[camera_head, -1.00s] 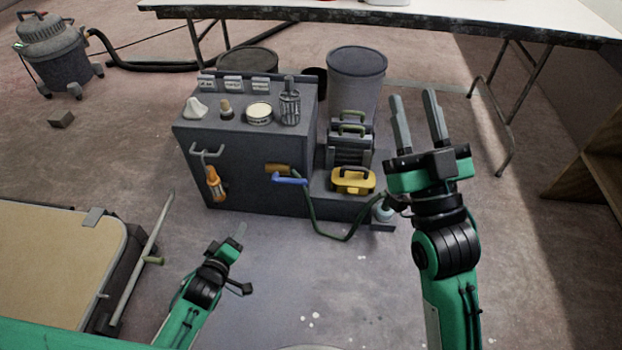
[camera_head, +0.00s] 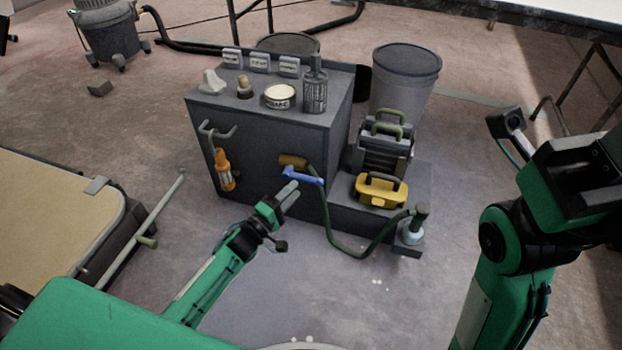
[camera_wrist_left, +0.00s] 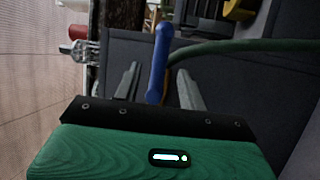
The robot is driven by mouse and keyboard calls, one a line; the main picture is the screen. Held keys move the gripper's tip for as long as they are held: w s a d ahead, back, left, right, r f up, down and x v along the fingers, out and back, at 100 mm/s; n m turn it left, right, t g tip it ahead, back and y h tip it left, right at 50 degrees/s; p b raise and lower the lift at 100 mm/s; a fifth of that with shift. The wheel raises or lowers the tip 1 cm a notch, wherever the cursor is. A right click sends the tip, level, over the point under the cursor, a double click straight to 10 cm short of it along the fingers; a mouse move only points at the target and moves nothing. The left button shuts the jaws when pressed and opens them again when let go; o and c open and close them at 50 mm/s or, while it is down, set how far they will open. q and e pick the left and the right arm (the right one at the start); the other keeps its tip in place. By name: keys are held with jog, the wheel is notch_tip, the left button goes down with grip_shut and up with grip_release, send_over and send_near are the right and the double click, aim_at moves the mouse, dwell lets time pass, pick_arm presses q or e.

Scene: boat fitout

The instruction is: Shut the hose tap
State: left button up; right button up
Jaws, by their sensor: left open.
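The hose tap has a blue lever handle (camera_head: 302,176) and a brass-coloured body (camera_head: 293,161) on the front face of the dark grey cabinet. A green hose (camera_head: 352,252) loops from it toward the right. My left gripper (camera_head: 290,190) is just below and left of the blue handle. In the left wrist view, the blue handle (camera_wrist_left: 158,65) stands between the two open fingers of my left gripper (camera_wrist_left: 160,88); I cannot tell whether they touch it. My right arm is at the right; its gripper fingers are out of view.
The cabinet (camera_head: 255,145) carries a can (camera_head: 279,97), a dark bottle (camera_head: 315,90) and small items on top. An orange lamp (camera_head: 224,170) hangs left of the tap. A yellow box (camera_head: 381,190) sits on the low step at right. The floor in front is clear.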

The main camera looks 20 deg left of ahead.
aim_at(306, 179)
pick_arm(q)
jog(key=b+x, duration=0.2)
jog(key=x, duration=0.4)
jog(key=shift+w+f, duration=0.1)
jog(key=shift+f, duration=0.05)
jog(key=shift+b+x, duration=0.5)
jog(key=shift+x, duration=0.4)
grip_shut()
